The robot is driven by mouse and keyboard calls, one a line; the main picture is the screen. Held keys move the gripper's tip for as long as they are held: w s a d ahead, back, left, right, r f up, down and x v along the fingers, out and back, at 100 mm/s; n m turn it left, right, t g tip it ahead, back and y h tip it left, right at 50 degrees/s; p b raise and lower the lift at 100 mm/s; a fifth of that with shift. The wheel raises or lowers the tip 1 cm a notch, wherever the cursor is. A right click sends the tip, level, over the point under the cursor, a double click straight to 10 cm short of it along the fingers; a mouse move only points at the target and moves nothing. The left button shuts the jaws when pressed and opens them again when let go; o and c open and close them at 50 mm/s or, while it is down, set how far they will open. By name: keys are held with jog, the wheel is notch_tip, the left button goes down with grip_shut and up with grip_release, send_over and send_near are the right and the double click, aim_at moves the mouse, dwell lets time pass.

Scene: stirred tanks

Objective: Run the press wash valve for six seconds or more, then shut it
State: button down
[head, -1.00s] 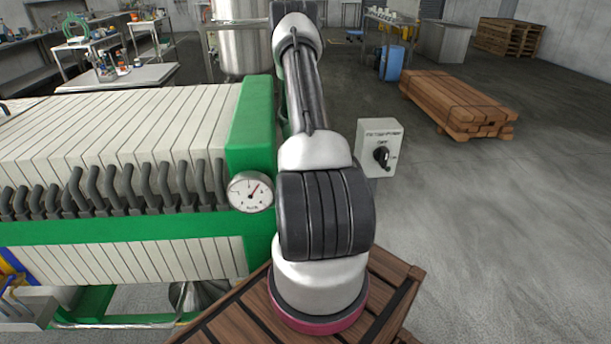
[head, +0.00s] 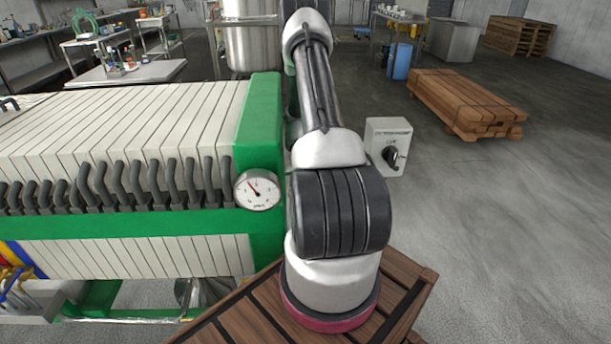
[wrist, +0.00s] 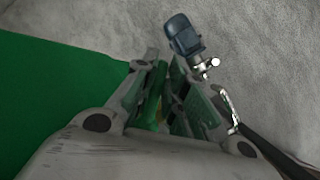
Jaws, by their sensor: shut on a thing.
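The filter press, with white plates (head: 130,125) and a green end frame (head: 262,125), fills the left of the head view. A round pressure gauge (head: 257,203) on it has its needle pointing up-left. My gripper (wrist: 163,70) shows in the wrist view, its fingers close together on a narrow green handle (wrist: 153,108). Most of this handle and its valve body is hidden by the fingers, so I cannot tell how far it is turned. In the head view the gripper is hidden behind my arm.
A grey switch box (head: 380,133) with a black knob stands right of my arm. Stacked timber (head: 465,100) lies further right; the floor between is clear.

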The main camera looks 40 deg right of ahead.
dwell(0.3)
jog(key=c, duration=1.7)
grip_release()
